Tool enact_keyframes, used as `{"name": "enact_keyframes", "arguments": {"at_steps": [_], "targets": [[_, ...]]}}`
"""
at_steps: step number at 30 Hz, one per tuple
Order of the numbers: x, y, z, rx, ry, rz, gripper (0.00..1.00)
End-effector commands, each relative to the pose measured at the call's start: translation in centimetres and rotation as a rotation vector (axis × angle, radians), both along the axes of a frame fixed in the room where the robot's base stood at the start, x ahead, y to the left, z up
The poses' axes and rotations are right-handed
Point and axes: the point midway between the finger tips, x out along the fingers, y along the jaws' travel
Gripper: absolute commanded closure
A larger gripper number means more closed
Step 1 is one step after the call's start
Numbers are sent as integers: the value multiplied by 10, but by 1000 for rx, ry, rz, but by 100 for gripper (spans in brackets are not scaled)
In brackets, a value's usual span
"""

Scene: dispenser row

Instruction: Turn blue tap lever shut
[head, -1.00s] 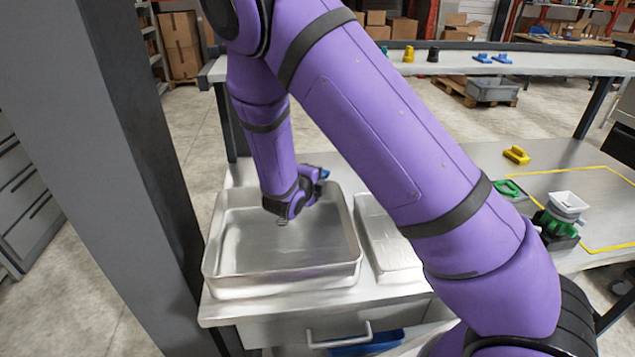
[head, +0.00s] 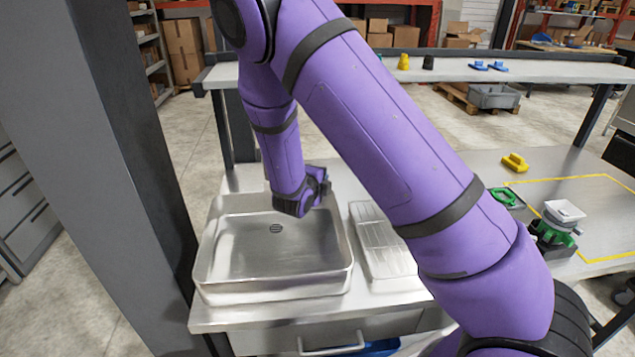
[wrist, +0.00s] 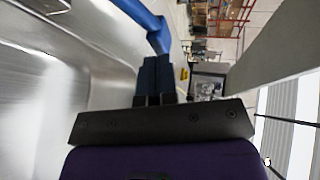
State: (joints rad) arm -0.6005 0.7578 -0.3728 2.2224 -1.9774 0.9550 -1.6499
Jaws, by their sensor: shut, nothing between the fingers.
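The blue tap lever (wrist: 146,22) shows in the wrist view as a blue bar at the top, just beyond my fingertips. My gripper (wrist: 157,62) is shut with nothing between its fingers. Its tips are close to the lever's near end; I cannot tell whether they touch it. In the head view my gripper (head: 318,182) is over the back right part of the metal sink (head: 205,262), and the lever is hidden behind my wrist. The tap's body is not clearly visible.
A ribbed metal drainboard (head: 375,240) lies right of the sink. Farther right are a yellow block (head: 514,162), a green part (head: 506,197) and a green device with a white funnel (head: 563,212). A shelf (head: 440,72) runs behind. A dark post (head: 120,150) stands at left.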

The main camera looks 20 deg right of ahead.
Motion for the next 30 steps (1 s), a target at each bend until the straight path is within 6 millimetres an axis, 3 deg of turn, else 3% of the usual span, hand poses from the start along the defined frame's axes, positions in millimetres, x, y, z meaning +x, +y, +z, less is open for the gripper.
{"name": "enact_keyframes", "arguments": {"at_steps": [30], "targets": [[12, -13, 1, -1, -3, -5, 100]]}}
